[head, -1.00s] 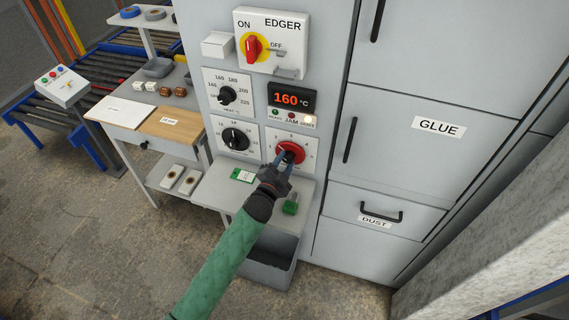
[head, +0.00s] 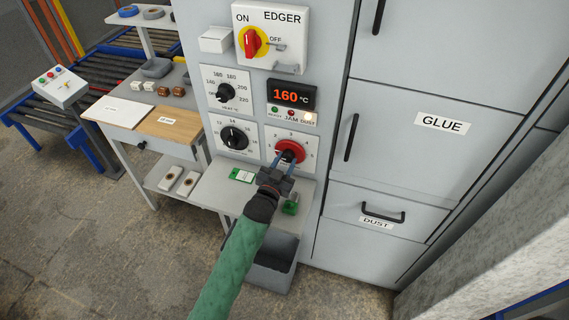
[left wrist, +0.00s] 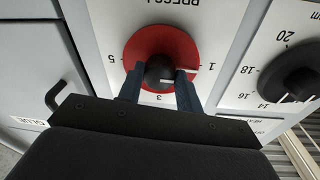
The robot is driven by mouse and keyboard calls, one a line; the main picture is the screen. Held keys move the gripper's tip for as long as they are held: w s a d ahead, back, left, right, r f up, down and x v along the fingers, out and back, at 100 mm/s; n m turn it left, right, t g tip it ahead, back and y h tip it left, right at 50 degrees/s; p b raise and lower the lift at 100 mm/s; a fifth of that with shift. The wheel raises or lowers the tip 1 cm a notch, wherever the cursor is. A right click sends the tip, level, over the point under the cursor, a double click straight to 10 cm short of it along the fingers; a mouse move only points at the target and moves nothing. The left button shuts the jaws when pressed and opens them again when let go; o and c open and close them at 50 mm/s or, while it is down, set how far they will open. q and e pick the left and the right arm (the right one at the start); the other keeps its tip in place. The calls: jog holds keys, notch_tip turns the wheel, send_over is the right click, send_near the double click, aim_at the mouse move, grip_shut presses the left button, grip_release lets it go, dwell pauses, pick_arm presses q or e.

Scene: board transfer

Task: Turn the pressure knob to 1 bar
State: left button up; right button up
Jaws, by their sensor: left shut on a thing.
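The pressure knob (head: 291,146) is a black grip on a red disc, on a white dial plate low on the grey machine front. In the left wrist view the knob (left wrist: 159,70) shows close up and upside down, with a 1, 3 and 5 visible around the disc. Its white pointer line is directed at the 1. My left gripper (head: 286,157) is shut on the black grip, one finger on each side. In the head view the fingers partly hide the knob. My right gripper is not in view.
A black dial (head: 235,138) sits left of the knob, a heat dial (head: 226,92) above that. A display (head: 291,95) reads 160 °C. A small shelf (head: 217,187) below holds a green-white tag (head: 242,175) and a green item (head: 290,208). A GLUE cabinet (head: 400,150) stands right.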

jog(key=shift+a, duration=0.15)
pick_arm(q)
jog(key=shift+n, duration=0.3)
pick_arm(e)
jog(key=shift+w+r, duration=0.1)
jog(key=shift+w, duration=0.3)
pick_arm(q)
jog(key=o, duration=1)
jog(key=shift+s+a+f+b, duration=0.15)
jog(key=shift+s+b, duration=0.15)
jog(key=shift+s, duration=0.1)
jog(key=b+v, duration=0.2)
jog(key=v, duration=0.5)
jog(key=shift+b, duration=0.3)
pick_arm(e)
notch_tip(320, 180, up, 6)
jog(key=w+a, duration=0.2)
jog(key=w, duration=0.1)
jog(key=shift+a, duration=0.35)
